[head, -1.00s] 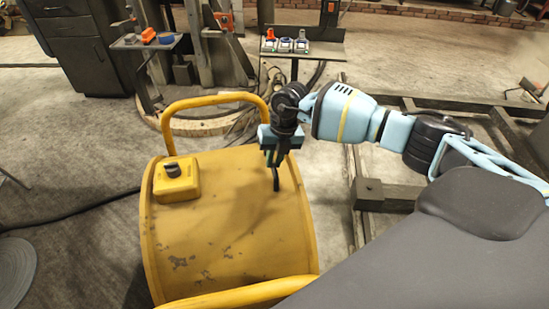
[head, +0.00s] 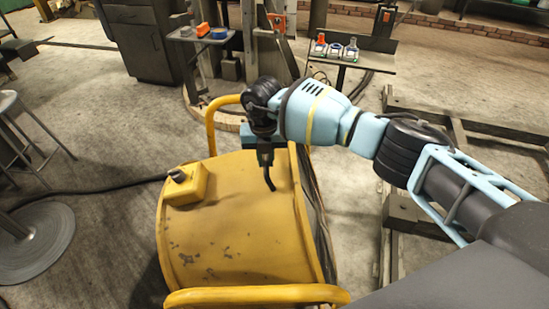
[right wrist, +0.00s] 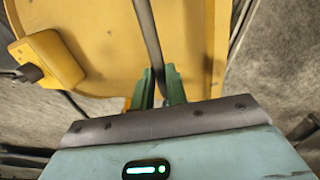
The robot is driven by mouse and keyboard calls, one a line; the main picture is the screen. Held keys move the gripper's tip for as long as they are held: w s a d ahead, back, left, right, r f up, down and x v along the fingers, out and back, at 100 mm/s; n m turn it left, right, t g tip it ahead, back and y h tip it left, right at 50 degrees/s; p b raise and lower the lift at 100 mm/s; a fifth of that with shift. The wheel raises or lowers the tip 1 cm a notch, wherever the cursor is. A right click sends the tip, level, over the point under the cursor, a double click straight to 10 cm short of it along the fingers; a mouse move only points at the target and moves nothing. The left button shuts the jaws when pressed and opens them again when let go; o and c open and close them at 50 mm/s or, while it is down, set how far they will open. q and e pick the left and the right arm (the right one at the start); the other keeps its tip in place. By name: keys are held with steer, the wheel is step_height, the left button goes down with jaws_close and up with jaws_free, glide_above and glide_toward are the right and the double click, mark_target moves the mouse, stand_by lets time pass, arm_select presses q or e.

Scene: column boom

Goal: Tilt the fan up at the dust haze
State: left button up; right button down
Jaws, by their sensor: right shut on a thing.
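The fan's yellow drum-shaped housing (head: 225,245) stands on the floor in the head view, with a yellow tube handle (head: 212,122) at its far end and another tube at its near end. A yellow box with a dark knob (head: 187,184) sits on its left side. My right gripper (head: 266,158) is over the drum's far right part. In the right wrist view its green fingers (right wrist: 160,88) are shut on a dark rod (right wrist: 148,35) that runs across the yellow housing (right wrist: 110,45). The rod's far attachment is hidden. My left gripper is out of view. I make out no clear dust haze.
A stand with small coloured items (head: 335,50) is behind the fan. Dark metal rails (head: 460,125) lie to the right. Some floor between stool and fan is bare.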

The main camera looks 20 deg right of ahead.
steer(key=c, duration=1.5)
jaws_free()
steer(key=shift+o, duration=0.5)
steer(key=shift+r, duration=0.1)
steer(key=shift+r, duration=0.3)
step_height(320, 180, up, 6)
steer(key=shift+r, duration=0.55)
